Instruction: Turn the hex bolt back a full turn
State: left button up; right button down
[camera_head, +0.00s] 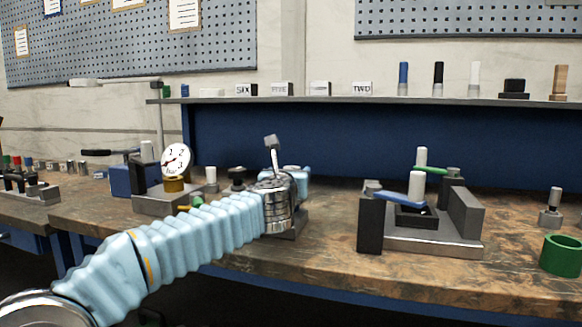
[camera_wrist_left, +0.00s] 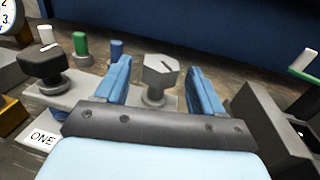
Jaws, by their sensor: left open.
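The hex bolt (camera_wrist_left: 161,75) is a grey hexagonal head with a dark line on top, on a short round post. In the left wrist view it stands between the two blue fingers of my left gripper (camera_wrist_left: 160,85). The fingers are open, with gaps on both sides of the head. In the head view my left gripper (camera_head: 292,172) is mostly hidden behind its own wrist, and I cannot make out the bolt there. My right gripper is in neither view.
A black knob (camera_wrist_left: 42,62) stands left of the bolt, near a plate marked ONE (camera_wrist_left: 42,138). A grey fixture with blue and green levers (camera_head: 430,243) stands to the right. A green ring (camera_head: 561,256) sits at the right edge.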

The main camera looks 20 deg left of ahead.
pick_arm(q)
jog(key=shift+w+a, duration=0.15)
jog(key=shift+w, duration=1.25)
jog(key=c, duration=1)
jog(key=shift+o, duration=0.2)
jog(key=shift+n+y, duration=0.3)
jog(key=shift+y, duration=0.2)
jog(key=n+g+y, duration=0.1)
jog(key=n+y, duration=0.1)
jog(key=y, duration=0.1)
jog(key=shift+y, duration=0.3)
jog(key=shift+n+g+y+p, duration=0.6)
jog(key=shift+n+g+y, duration=0.6)
jog(key=shift+n+y, duration=0.65)
jog(key=shift+y, duration=0.45)
jog(key=shift+f, duration=0.1)
